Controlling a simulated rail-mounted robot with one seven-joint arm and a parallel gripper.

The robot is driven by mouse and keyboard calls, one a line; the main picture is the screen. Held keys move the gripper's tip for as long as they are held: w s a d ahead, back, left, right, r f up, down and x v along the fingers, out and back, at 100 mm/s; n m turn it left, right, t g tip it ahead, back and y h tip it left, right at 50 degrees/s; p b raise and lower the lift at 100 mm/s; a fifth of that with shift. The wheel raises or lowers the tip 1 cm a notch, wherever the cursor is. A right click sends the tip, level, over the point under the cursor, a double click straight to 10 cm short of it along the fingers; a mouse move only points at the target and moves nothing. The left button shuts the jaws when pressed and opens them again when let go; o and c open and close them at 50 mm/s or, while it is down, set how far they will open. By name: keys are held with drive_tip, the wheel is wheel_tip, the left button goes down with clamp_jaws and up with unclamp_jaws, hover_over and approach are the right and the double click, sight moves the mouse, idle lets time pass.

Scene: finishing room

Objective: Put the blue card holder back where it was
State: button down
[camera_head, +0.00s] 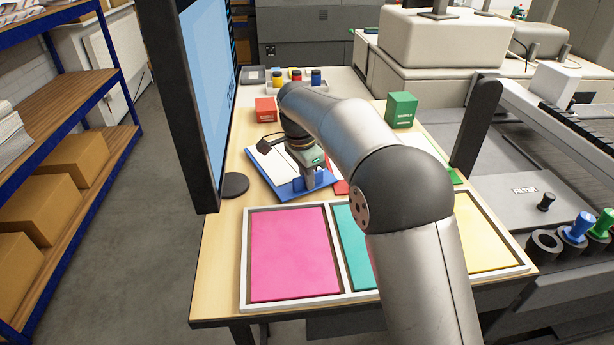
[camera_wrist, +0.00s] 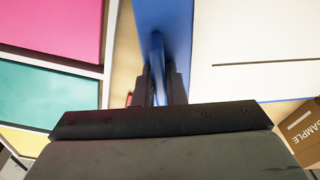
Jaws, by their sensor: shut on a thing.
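My gripper (camera_head: 308,180) points down near the middle of the table and is shut on the blue card holder (camera_head: 322,178). In the wrist view, the holder shows edge-on as a thin blue strip (camera_wrist: 158,75) between the two dark fingers (camera_wrist: 160,88). Below and behind it lies a blue board (camera_head: 288,190) with a white sheet (camera_head: 272,165) on it. In the wrist view, the board (camera_wrist: 172,18) and the sheet (camera_wrist: 260,50) lie under and right of the fingers. I cannot tell whether the holder touches the board. My arm hides part of this area.
A white divided tray (camera_head: 246,250) with pink, teal and yellow sheets fills the table's front. A red box (camera_head: 265,110) and a green box (camera_head: 401,110) stand farther back. A monitor (camera_head: 205,90) stands at the left. Small colored pots (camera_head: 296,76) stand at the back.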

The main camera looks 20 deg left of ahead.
drive_tip(key=c, duration=1.5)
unclamp_jaws()
wheel_tip(320, 180, up, 12)
drive_tip(key=s, duration=0.1)
drive_tip(key=s+d+n, duration=0.2)
drive_tip(key=d, duration=1.2)
drive_tip(key=s+d+f+n, duration=0.2)
drive_tip(key=s+d, duration=0.5)
drive_tip(key=d, duration=0.4)
drive_tip(key=s+d+f+n, duration=0.2)
drive_tip(key=s+d+f, duration=0.4)
drive_tip(key=s, duration=0.3)
drive_tip(key=s+d+f+n, duration=0.2)
drive_tip(key=s+d+f, duration=0.3)
drive_tip(key=s, duration=0.5)
drive_tip(key=shift+s+d+f+y, duration=0.15)
drive_tip(key=shift+d+f+y, duration=0.25)
drive_tip(key=shift+f, duration=0.1)
